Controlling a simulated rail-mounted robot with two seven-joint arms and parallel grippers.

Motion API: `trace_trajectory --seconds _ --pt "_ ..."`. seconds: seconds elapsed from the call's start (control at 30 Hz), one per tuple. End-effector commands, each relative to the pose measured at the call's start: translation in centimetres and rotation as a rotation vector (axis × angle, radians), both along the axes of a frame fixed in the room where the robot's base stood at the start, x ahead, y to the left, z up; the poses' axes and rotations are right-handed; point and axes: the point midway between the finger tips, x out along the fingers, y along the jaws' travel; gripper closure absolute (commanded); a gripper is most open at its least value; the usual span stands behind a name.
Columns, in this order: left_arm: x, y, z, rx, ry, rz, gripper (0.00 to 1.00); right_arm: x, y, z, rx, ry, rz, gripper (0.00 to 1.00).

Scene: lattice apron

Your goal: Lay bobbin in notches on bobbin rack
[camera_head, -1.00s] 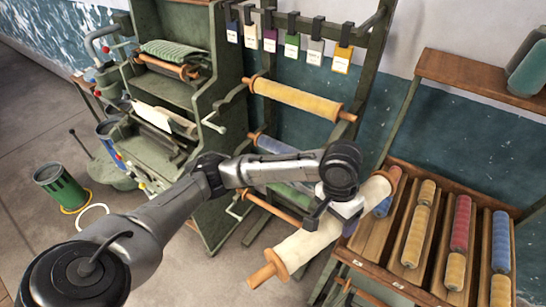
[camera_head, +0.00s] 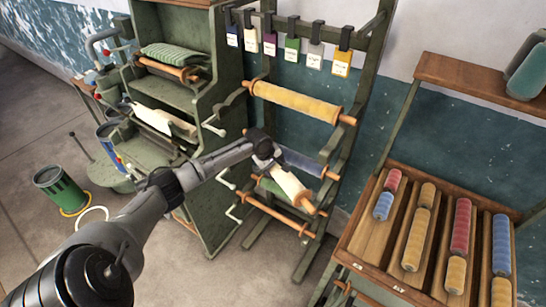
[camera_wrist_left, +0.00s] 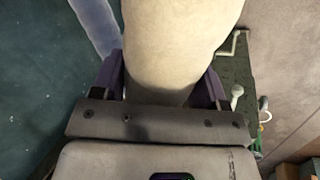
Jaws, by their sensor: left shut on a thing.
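The cream bobbin (camera_head: 290,184), a wide roll with a wooden end, is held in my left gripper (camera_head: 275,165) in front of the lower half of the bobbin rack (camera_head: 368,70). In the left wrist view the cream bobbin (camera_wrist_left: 175,50) fills the middle, and the purple fingers of my left gripper (camera_wrist_left: 162,82) stand on both sides of it. The green rack carries a yellow bobbin (camera_head: 298,102) high up, a blue bobbin (camera_head: 306,163) lower, and a partly hidden green one. The held bobbin overlaps the rack in the picture; I cannot tell whether it touches. My right gripper is out of view.
A green shelf cabinet (camera_head: 222,90) with cloth rolls stands left of the rack. Coloured tags (camera_head: 312,57) hang at its top. A wooden tray (camera_head: 375,232) of small spools stands at right. A green bin (camera_head: 60,190) is on the floor at left.

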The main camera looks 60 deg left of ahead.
Motion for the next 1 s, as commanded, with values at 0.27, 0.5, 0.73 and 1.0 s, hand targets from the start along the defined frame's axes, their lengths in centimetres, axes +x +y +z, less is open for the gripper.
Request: trace_trajectory --seconds 0.27,0.5,0.73,1.0 --pt "1.6 3.4 0.3 0.01 -0.063 0.328 0.72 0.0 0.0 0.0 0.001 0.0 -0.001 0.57" --pt "2.0 3.7 0.4 0.021 -0.108 0.419 0.72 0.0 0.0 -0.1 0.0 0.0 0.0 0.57" --pt "2.0 3.7 0.0 0.023 -0.115 0.427 0.72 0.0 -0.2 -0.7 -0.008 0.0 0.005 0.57" --pt "2.0 3.7 -1.4 0.023 -0.115 0.425 0.72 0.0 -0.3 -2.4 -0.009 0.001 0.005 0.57"
